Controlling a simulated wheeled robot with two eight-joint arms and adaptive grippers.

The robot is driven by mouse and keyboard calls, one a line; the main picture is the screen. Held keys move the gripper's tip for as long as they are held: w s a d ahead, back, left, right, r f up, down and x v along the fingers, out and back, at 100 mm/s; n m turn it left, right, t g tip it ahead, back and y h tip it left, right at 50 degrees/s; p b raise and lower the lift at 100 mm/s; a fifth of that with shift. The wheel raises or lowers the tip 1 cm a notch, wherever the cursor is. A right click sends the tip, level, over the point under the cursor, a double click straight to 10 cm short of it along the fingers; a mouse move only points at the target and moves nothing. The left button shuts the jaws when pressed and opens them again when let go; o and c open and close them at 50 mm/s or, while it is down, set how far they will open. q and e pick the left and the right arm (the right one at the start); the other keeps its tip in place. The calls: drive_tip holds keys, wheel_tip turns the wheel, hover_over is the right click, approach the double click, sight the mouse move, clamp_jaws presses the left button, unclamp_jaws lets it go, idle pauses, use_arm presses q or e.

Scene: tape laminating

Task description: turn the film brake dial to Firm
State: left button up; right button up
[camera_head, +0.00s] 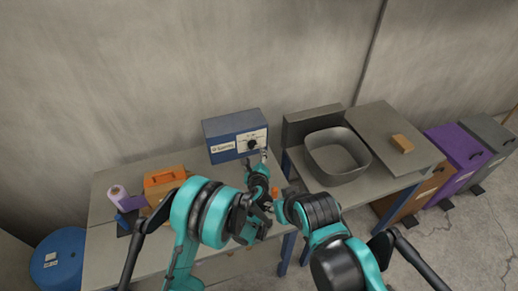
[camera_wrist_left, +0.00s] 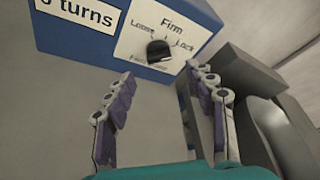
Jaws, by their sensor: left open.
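The film brake dial (camera_head: 252,144) is a black knob on a white label on the front of a blue box (camera_head: 222,128). In the left wrist view the dial (camera_wrist_left: 158,50) has "Firm" above it, "Loose" to its upper left and "Lock" to its right; small text at lower left is unreadable. I cannot tell which word it points to. My left gripper (camera_head: 263,157) is close in front of the box, just right of and below the dial. In the left wrist view its fingers (camera_wrist_left: 158,95) are spread and empty, apart from the dial. My right gripper is not clearly visible among the arm links.
Left on the table (camera_head: 105,220) are an orange case (camera_head: 163,180) and a pink-purple roll (camera_head: 118,193). A blue drum (camera_head: 58,262) and purple cabinet (camera_head: 455,150) flank the tables.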

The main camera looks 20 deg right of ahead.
sight(253, 147)
use_arm(q)
drive_tip(key=b+x, duration=0.1)
drive_tip(key=x, duration=0.5)
drive_tip(key=shift+w, duration=0.15)
drive_tip(key=c, duration=1.2)
